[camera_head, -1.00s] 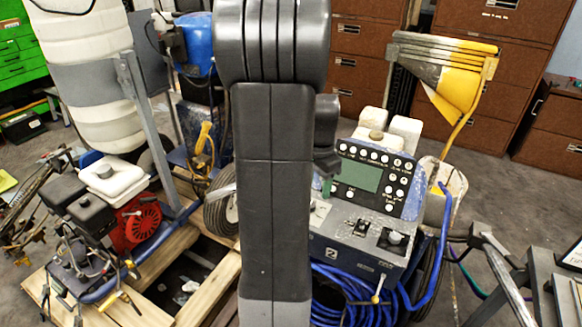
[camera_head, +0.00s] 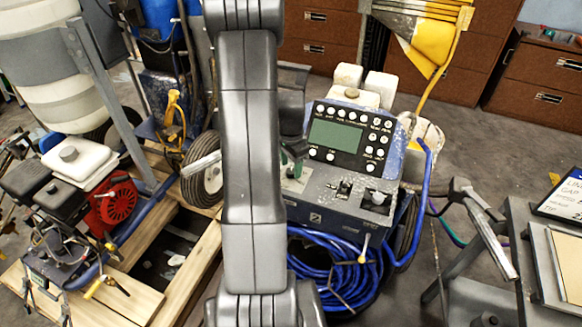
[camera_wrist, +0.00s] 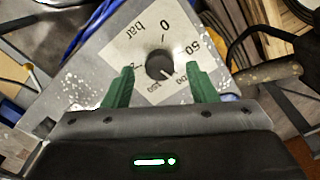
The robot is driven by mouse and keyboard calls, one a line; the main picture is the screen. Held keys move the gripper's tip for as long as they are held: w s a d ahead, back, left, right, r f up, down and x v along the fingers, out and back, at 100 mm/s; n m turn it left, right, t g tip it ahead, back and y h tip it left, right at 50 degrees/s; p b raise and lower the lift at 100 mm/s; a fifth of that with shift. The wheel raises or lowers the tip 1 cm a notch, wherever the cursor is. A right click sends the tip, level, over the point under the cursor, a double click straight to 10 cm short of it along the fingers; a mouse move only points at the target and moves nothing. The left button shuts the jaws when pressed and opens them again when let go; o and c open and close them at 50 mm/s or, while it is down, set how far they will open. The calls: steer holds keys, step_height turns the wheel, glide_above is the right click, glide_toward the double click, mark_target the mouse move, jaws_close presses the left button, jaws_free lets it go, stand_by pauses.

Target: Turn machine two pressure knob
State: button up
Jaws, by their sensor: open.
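The machine marked 2 (camera_head: 330,222) stands right of my arm in the head view, with a grey screen panel on top. In the wrist view its black pressure knob (camera_wrist: 160,64) sits on a pale dial plate (camera_wrist: 125,50) printed "bar" with numbers around it. My gripper (camera_wrist: 160,84) is open, its two green fingers apart, one on each side of the knob in the picture. I see no finger touching the knob. In the head view the gripper (camera_head: 294,160) is partly hidden behind my arm, over the left part of the machine's top.
A blue hose coil (camera_head: 335,268) hangs on the machine's front. A red engine (camera_head: 115,200) on a wooden pallet (camera_head: 100,295) stands left. A metal table (camera_head: 555,270) is at the right. Brown cabinets (camera_head: 330,30) line the back.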

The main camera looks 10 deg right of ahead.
steer(key=shift+f, duration=0.75)
steer(key=shift+c, duration=0.4)
steer(key=c, duration=0.9)
